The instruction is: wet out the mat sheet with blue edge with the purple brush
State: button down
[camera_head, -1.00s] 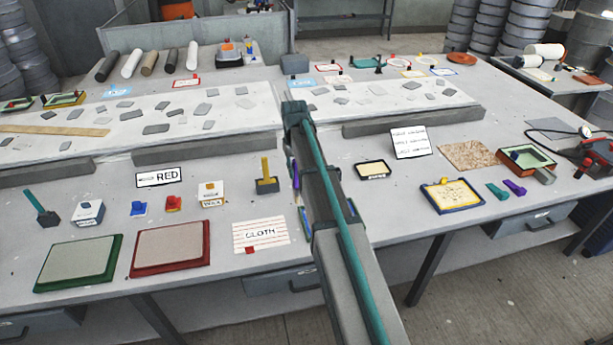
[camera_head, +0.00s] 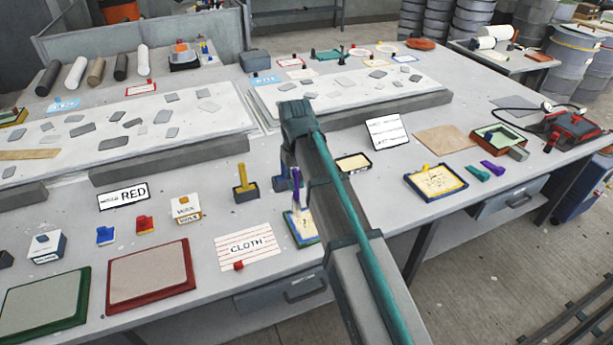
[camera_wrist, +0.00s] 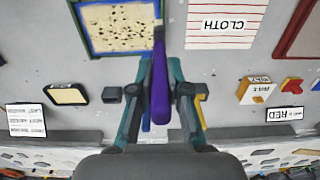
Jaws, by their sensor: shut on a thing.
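My gripper (camera_head: 288,182) is shut on the purple brush (camera_head: 297,184), which it holds upright with the bristles down. In the wrist view my gripper (camera_wrist: 158,88) has a finger on each side of the purple handle (camera_wrist: 159,85). The mat sheet with blue edge (camera_head: 305,236) lies on the bench right of the cloth, partly hidden by my arm. In the wrist view the sheet (camera_wrist: 115,30) has a cream, dark-speckled face.
The CLOTH card (camera_head: 245,252) lies beside the sheet. A yellow-handled tool (camera_head: 243,180) stands behind it. A small dark-framed tray (camera_head: 353,163) lies behind my arm. Another dark-blue-edged tray (camera_head: 419,192) lies farther right. Red (camera_head: 112,308) and green (camera_head: 15,335) framed panels lie front left.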

aim_at(296, 193)
jog(key=f+b, duration=0.1)
jog(key=f, duration=0.1)
jog(key=d+f+b, duration=0.1)
jog(key=f+b, duration=0.1)
jog(key=f, duration=0.1)
jog(key=shift+s, duration=0.1)
dwell(0.3)
